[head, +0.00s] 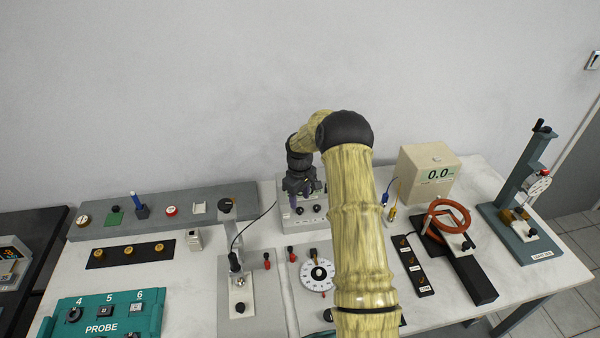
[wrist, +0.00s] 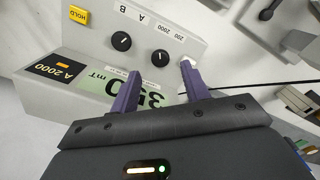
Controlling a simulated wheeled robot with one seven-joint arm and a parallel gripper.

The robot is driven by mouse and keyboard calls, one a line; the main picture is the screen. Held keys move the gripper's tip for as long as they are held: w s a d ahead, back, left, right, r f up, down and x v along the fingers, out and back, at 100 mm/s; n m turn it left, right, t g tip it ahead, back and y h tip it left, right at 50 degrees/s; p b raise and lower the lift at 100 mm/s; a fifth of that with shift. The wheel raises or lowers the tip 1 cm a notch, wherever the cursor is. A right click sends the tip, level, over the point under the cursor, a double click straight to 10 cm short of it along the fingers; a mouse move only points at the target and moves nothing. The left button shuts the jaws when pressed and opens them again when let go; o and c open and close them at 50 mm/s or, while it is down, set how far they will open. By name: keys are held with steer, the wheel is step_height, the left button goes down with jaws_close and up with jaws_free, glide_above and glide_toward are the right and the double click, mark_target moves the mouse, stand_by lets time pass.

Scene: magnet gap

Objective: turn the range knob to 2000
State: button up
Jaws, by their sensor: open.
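The range knob (wrist: 160,57) is a black round knob on the sloped grey panel of a meter (head: 306,220), beside the labels 200 and 2000. Its pointer is too small to read surely. The meter's small dark display (wrist: 62,68) reads A 2000, and its green display (wrist: 150,95) shows 350 mT, partly hidden by my fingers. My gripper (wrist: 160,68) is open, its two purple fingers apart, with the range knob between and just beyond the tips in the wrist view. I cannot tell whether they touch it. In the head view my gripper (head: 300,190) is over the meter.
A second black knob (wrist: 121,41), labelled A and B, sits close beside the range knob. A yellow HOLD button (wrist: 78,15) is farther left. A black cable (wrist: 265,88) runs near the right finger. A beige box (head: 425,172) reading 0.0 stands to the right.

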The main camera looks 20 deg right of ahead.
mark_target(299, 209)
step_height(299, 209, up, 13)
steer(key=b, duration=0.1)
steer(key=shift+r+b, duration=0.15)
steer(key=shift+b, duration=0.2)
steer(key=s+a+m+t, duration=0.1)
steer(key=s+a, duration=0.3)
steer(key=s, duration=0.5)
steer(key=s+a+m, duration=0.2)
steer(key=s+a, duration=0.2)
steer(key=s, duration=0.6)
steer(key=s+a+r+m+t, duration=0.1)
steer(key=s+a, duration=0.3)
steer(key=s, duration=0.6)
steer(key=shift+a+m+t, duration=0.3)
steer(key=shift+a+m, duration=0.05)
steer(key=shift+m, duration=0.35)
steer(key=shift+r, duration=0.1)
